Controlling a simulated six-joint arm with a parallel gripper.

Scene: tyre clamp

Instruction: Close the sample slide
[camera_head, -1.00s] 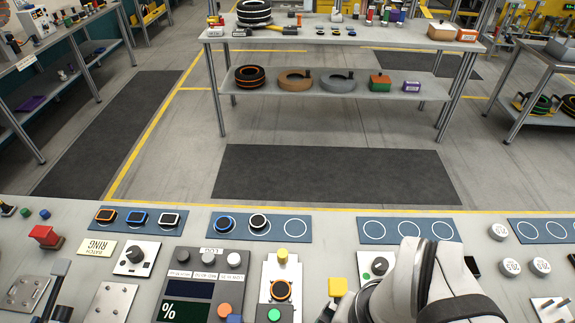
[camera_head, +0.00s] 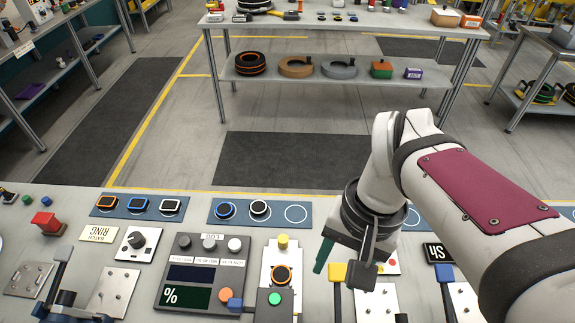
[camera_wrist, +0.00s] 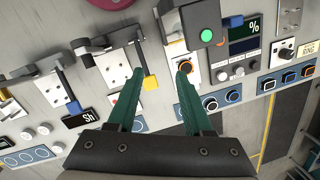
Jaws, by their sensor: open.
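The sample slide appears to be the narrow white plate (camera_head: 268,262) with a yellow knob (camera_head: 282,241), an orange-ringed black round piece (camera_head: 281,275) and a green button (camera_head: 275,298) at its near end. My gripper (camera_head: 341,275) is to the right of the plate in the head view, pointing down, open and empty. In the wrist view my gripper (camera_wrist: 160,76) shows two green fingers spread apart. The right finger there overlaps the picture close to the orange-ringed piece (camera_wrist: 186,66). Whether it touches is unclear. The yellow knob is hidden in the wrist view.
A yellow block (camera_wrist: 150,83) and clamp fixtures (camera_wrist: 113,65) stand beside the plate. A display box (camera_head: 205,272) stands to its left in the head view. Blue ring trays (camera_head: 260,213) line the back edge. My arm hides part of the right side.

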